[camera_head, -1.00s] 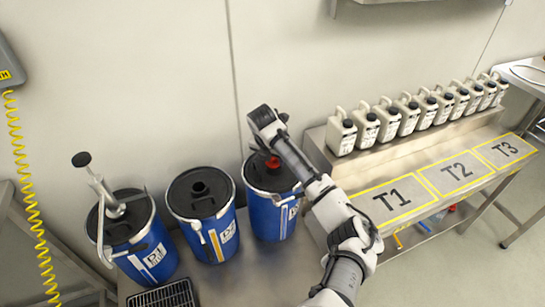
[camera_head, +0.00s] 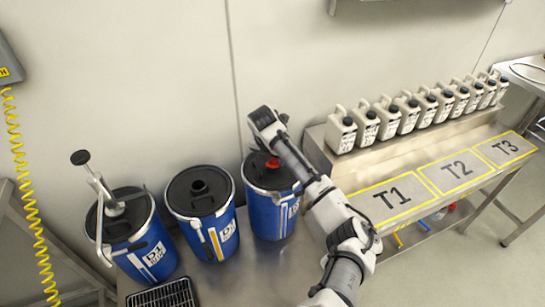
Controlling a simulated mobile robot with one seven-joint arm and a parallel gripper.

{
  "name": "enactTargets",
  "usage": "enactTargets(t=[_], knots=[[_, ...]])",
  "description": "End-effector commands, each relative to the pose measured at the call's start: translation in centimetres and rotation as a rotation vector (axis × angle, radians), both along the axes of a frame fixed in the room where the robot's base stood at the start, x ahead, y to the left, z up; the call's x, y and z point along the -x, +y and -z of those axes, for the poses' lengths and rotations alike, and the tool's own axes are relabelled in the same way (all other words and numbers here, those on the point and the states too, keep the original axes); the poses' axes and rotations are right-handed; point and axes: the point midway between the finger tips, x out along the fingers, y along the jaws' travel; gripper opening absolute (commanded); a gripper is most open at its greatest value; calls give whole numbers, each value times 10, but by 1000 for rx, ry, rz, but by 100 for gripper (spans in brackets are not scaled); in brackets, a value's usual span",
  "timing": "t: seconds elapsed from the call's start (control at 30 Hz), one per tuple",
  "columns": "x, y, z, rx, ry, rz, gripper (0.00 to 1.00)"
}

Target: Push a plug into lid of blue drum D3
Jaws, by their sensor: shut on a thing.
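The blue drum D3 (camera_head: 268,218) is the rightmost of the three blue drums, with a dark lid (camera_head: 262,182) partly hidden by my arm. A red plug (camera_head: 272,163) shows at the lid, just below my gripper (camera_head: 271,154). My gripper points down over the lid and is shut on the plug. Its fingers are small and mostly hidden by my wrist. I cannot tell how deep the plug sits in the lid.
Blue drum D1 (camera_head: 146,258) with a hand pump (camera_head: 103,190) and a blue drum (camera_head: 215,238) with a black lid fitting stand to the left. A black grate (camera_head: 165,296) lies in front. Several white canisters (camera_head: 341,134) line a shelf above spots T1 (camera_head: 391,197), T2 and T3.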

Motion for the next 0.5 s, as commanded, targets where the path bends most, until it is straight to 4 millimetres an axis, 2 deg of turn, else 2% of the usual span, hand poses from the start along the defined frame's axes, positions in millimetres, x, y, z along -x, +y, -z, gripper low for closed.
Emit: enactTargets(t=[0.2, 0.23, 0.4, 0.5], knots=[[3, 5, 5, -4, 10, -7, 21], [3, 5, 5, -4, 10, -8, 50], [3, 4, 5, -3, 11, -6, 72], [2, 3, 4, -3, 8, -4, 72]])
